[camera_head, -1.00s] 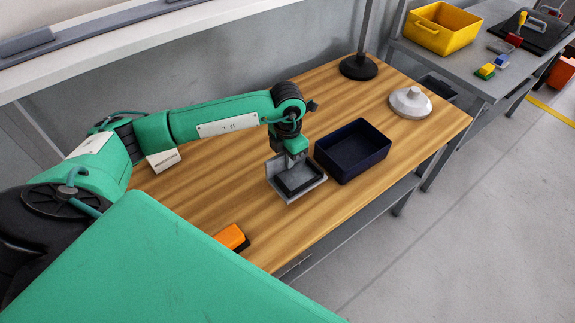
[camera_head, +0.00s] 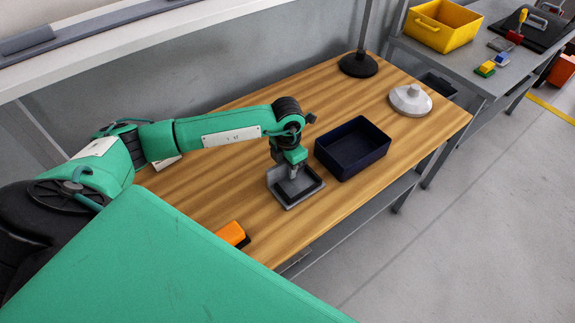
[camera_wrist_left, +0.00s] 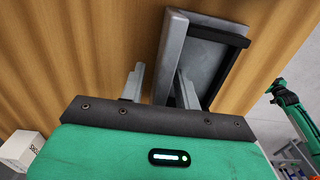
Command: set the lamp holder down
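The lamp holder, which I take to be the grey, shallow, square piece with a dark inside (camera_head: 283,202), lies flat on the wooden table. In the left wrist view the lamp holder (camera_wrist_left: 173,50) shows its grey wall and dark rim. My left gripper (camera_head: 292,172) is over it, pointing down. In the wrist view the fingers of my left gripper (camera_wrist_left: 160,72) stand apart around the near wall, with wood showing between the left finger and the wall. The gripper hides part of the holder. My right gripper is not seen.
A dark blue open box (camera_head: 353,165) stands close to the right of the holder. An orange piece (camera_head: 231,233) lies near the front edge. A white round piece (camera_head: 410,99) and a black stand base (camera_head: 358,66) are farther back. Bare wood (camera_head: 190,205) lies to the left.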

